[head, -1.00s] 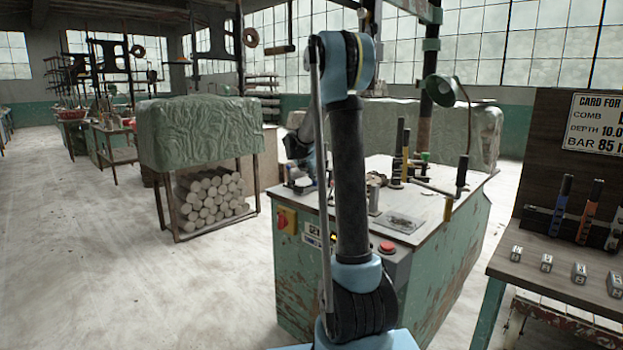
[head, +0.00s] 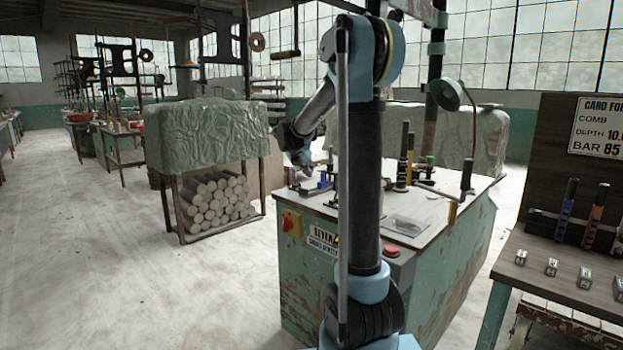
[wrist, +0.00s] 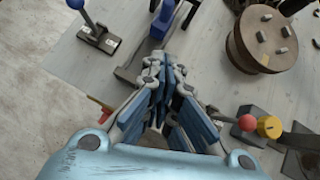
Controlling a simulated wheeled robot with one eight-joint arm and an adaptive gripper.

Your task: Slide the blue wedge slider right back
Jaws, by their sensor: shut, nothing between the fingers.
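In the wrist view, a blue block (wrist: 160,24) stands at the top middle on a dark base; I take it for the wedge slider, though its shape is partly cut off. A dark rail (wrist: 128,76) runs from it toward my gripper. My gripper (wrist: 164,62) is shut and empty, its tips pointing at the blue block just beyond them in the picture. Whether they touch is unclear. In the head view, my gripper (head: 301,160) is over the left end of the bench, near small blue parts (head: 325,181).
A blue-knobbed lever (wrist: 98,38) stands left of the block. A round brown turntable (wrist: 262,40) with small grey pieces is at right. Red (wrist: 248,123) and yellow (wrist: 269,127) knobs are at lower right. The worktop (head: 350,205) has upright posts toward its back and right.

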